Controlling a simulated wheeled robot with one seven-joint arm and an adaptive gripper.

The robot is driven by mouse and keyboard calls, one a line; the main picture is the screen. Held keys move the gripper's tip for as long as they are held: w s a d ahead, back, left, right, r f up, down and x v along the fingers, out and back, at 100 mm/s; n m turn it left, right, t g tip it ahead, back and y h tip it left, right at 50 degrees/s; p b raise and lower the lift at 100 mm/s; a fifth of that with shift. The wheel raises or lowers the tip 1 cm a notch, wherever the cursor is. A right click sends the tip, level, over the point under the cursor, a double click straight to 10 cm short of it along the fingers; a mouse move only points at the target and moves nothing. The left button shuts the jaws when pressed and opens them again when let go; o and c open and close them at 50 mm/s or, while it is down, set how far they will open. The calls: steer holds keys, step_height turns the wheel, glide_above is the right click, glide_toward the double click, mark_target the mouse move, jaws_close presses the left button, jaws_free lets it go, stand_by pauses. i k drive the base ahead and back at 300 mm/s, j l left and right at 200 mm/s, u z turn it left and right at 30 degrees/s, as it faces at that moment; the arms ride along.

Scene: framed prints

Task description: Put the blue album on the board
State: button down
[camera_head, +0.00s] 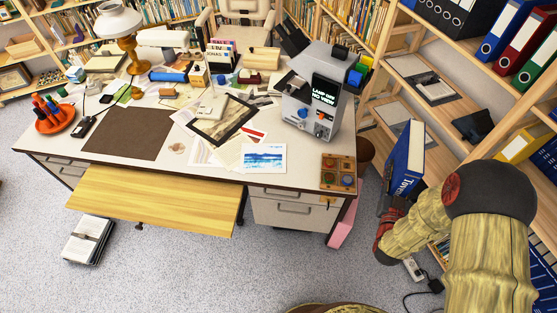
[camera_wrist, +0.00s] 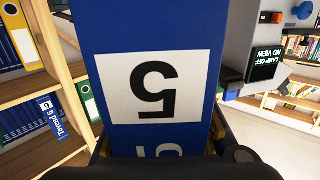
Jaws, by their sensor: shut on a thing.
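A blue album (camera_head: 409,155) with white lettering on its spine stands upright in my gripper (camera_head: 393,212), right of the desk and in front of the shelves. In the wrist view the blue album (camera_wrist: 200,25) fills the middle, with a white label bearing a 5 that appears upside down. My gripper (camera_wrist: 160,148) is shut on its lower end. A pale wooden board (camera_head: 155,203) sticks out from the desk front, left of my gripper, and its top is bare. Part of my gripper is hidden behind my arm in the head view.
The desk (camera_head: 290,180) holds papers, a dark brown mat (camera_head: 128,133), a grey machine (camera_head: 312,90) and a coaster-like tray (camera_head: 337,171). Shelves with binders (camera_head: 505,30) stand close on the right. Books (camera_head: 87,240) lie on the floor below the board.

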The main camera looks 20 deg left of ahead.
mark_target(178, 205)
steer(key=u, duration=1.85)
